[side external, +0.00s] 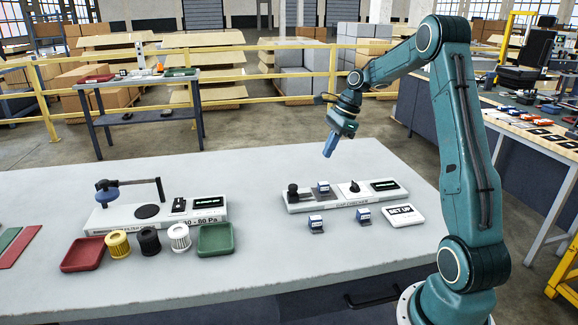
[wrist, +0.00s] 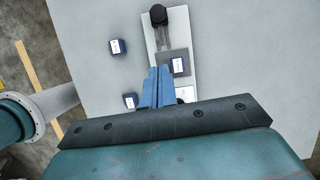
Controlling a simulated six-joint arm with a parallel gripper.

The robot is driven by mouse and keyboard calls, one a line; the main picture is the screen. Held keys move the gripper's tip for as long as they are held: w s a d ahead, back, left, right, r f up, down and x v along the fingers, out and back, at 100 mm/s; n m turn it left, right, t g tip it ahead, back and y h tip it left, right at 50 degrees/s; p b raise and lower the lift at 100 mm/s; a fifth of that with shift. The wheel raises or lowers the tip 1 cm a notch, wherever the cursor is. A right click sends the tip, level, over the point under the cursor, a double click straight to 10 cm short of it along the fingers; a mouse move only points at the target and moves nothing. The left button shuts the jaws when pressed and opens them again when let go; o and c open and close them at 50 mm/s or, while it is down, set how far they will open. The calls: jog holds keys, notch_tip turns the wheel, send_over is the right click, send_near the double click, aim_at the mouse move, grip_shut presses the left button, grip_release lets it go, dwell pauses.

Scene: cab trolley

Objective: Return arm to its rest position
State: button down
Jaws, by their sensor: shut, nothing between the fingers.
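My gripper (side external: 329,148) hangs in the air above the right part of the table (side external: 270,250), over the clip checker station (side external: 330,200). Its blue fingers are shut with nothing between them, as the wrist view also shows (wrist: 157,72). The teal arm rises from its base at the right and bends over at the top. One small blue and white part (side external: 323,187) sits on the station's grey plate. Two similar parts, a left one (side external: 316,224) and a right one (side external: 363,215), lie on the table in front of it.
A white "SET UP" card (side external: 404,215) lies right of the parts. At left stand another station (side external: 155,213), a red tray (side external: 83,254), a green tray (side external: 215,240) and yellow, black and white filters (side external: 149,241). The table between the two stations is clear.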

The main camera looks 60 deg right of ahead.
jog(key=s+a+r+n+h, duration=0.1)
jog(key=s+a+r+n, duration=0.1)
jog(key=a+r+n, duration=0.3)
jog(key=s+a+r+n, duration=0.1)
jog(key=a+r+n, duration=0.15)
jog(key=a, duration=0.45)
jog(key=s+a+r+n+h, duration=0.1)
jog(key=s+a+r+n, duration=0.15)
jog(key=a+n, duration=0.35)
jog(key=s+a+n+t, duration=0.1)
jog(key=s+a+n, duration=0.4)
jog(key=s, duration=0.3)
jog(key=s+a+n+t+h, duration=0.1)
jog(key=s+a+n, duration=0.4)
jog(key=s+n, duration=0.2)
jog(key=shift+s+a+f+n+t, duration=0.25)
jog(key=shift+s+f+n+t, duration=0.1)
jog(key=shift+n, duration=0.1)
